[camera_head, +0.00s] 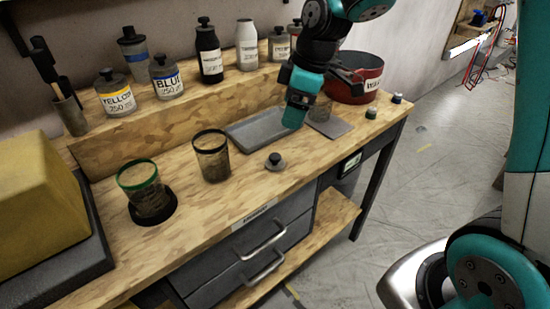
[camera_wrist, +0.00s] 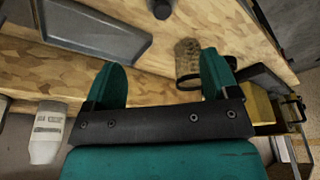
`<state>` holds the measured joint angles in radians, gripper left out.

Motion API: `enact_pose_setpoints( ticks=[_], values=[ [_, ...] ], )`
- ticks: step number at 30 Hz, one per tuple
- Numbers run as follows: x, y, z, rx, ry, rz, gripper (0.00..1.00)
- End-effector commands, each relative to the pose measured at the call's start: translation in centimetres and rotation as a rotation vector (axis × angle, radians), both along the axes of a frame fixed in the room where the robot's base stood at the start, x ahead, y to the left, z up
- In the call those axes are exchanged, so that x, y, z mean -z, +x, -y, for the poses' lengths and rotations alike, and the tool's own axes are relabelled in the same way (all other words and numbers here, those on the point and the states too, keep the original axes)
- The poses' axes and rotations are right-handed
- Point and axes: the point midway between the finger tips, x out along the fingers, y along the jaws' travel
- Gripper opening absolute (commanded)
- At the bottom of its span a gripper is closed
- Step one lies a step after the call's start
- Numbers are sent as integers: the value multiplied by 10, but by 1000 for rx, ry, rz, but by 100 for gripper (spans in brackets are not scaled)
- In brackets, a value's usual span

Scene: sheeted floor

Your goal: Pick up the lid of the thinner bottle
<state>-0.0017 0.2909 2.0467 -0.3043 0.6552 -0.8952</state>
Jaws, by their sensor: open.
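In the head view, my gripper (camera_head: 297,108) hangs over the right end of the grey tray, fingers pointing down. In the wrist view its two teal fingers (camera_wrist: 161,78) are apart with nothing between them. A black bottle (camera_head: 209,60) with a dark cap and a white bottle (camera_head: 246,52) stand on the raised shelf. Their label print is too small to read, so I cannot tell which is the thinner bottle. The white bottle also shows in the wrist view (camera_wrist: 47,132). A loose dark knobbed lid-like piece (camera_head: 275,162) lies on the benchtop.
Yellow (camera_head: 116,100) and blue (camera_head: 167,85) jars stand on the shelf. The grey tray (camera_head: 245,138), a black-rimmed mesh cup (camera_head: 211,162) and a green-rimmed cup (camera_head: 145,195) are on the bench. A red pot (camera_head: 368,72) stands behind my gripper. The front bench strip is mostly clear.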

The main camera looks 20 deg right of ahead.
Motion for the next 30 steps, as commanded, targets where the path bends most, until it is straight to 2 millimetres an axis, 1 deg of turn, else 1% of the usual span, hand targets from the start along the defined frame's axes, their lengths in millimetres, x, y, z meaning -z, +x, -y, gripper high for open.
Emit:
enact_pose_setpoints(
  ticks=[1, 3, 9, 12, 18, 25, 27, 30],
  values=[
    [13, 0, -4, -2, -1, -8, 80],
    [29, 2, -8, -1, 0, -8, 80],
    [68, 7, -18, 0, 0, -6, 80],
    [80, 9, -21, 0, 1, -3, 80],
    [93, 10, -24, 0, 1, -3, 80],
    [127, 12, -32, 1, 0, -4, 80],
    [133, 13, -34, 0, 0, -2, 80],
    [137, 14, -35, 1, 0, 0, 80]
  ],
)
